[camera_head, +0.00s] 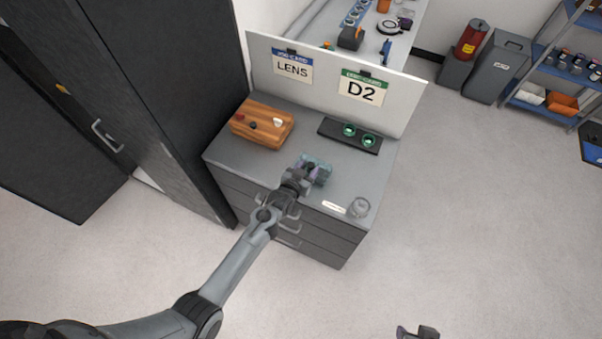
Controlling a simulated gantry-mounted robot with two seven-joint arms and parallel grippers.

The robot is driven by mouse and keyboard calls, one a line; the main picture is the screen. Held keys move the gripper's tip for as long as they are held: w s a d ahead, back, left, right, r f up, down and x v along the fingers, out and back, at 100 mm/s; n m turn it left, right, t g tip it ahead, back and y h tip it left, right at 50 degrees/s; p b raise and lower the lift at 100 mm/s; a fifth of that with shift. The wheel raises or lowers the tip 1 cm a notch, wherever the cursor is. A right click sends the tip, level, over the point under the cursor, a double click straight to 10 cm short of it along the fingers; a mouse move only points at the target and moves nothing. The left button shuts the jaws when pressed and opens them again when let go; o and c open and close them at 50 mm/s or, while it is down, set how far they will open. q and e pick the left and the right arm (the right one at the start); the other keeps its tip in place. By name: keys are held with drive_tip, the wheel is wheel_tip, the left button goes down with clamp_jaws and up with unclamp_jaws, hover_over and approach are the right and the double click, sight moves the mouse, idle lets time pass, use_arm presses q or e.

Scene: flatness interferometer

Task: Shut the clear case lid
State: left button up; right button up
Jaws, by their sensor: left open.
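A small clear, bluish case (321,165) sits on the grey cabinet top, near its middle front. My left gripper (306,177) is open at the near side of the case and covers part of it. I cannot tell from this view whether the fingers touch the case, and the angle of its lid is hard to make out. Part of my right gripper (420,332) shows at the bottom edge, away from the cabinet; its fingers are not clear.
A white panel (320,70) with "LENS" and "D2" cards stands behind.

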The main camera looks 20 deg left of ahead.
use_arm(q)
drive_tip(key=v, duration=1)
drive_tip(key=shift+s+a, duration=0.15)
drive_tip(key=shift+s, duration=0.1)
drive_tip(key=shift+r, duration=0.15)
